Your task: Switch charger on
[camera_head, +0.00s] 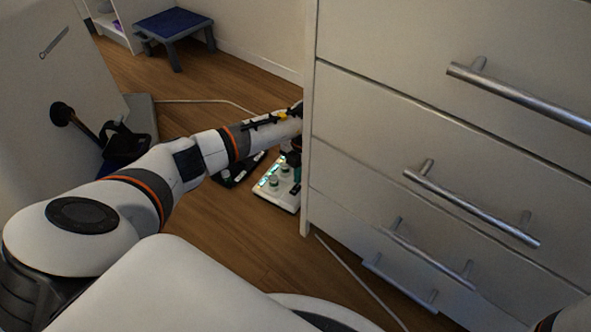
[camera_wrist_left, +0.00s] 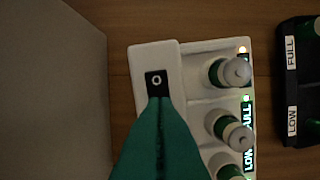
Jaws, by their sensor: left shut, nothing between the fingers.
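The white charger (camera_head: 270,197) lies on the wooden floor beside the drawer cabinet. In the left wrist view the charger (camera_wrist_left: 150,58) holds several green-and-white batteries (camera_wrist_left: 228,72), with small lights glowing beside FULL and LOW labels. Its black switch (camera_wrist_left: 156,78) shows a white O. My left gripper (camera_wrist_left: 160,99) is shut and empty, its green fingertips at the lower edge of the switch; I cannot tell whether they touch it. In the head view the left gripper (camera_head: 295,158) is over the charger, partly hidden by the cabinet. My right gripper is not in view.
A black charger (camera_wrist_left: 287,105) lies beside the white one, also in the head view (camera_head: 232,181). The drawer cabinet (camera_head: 400,125) stands close on the right, with metal handles. A blue-topped stool (camera_head: 174,24) stands at the back. A cable (camera_head: 362,283) runs along the floor.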

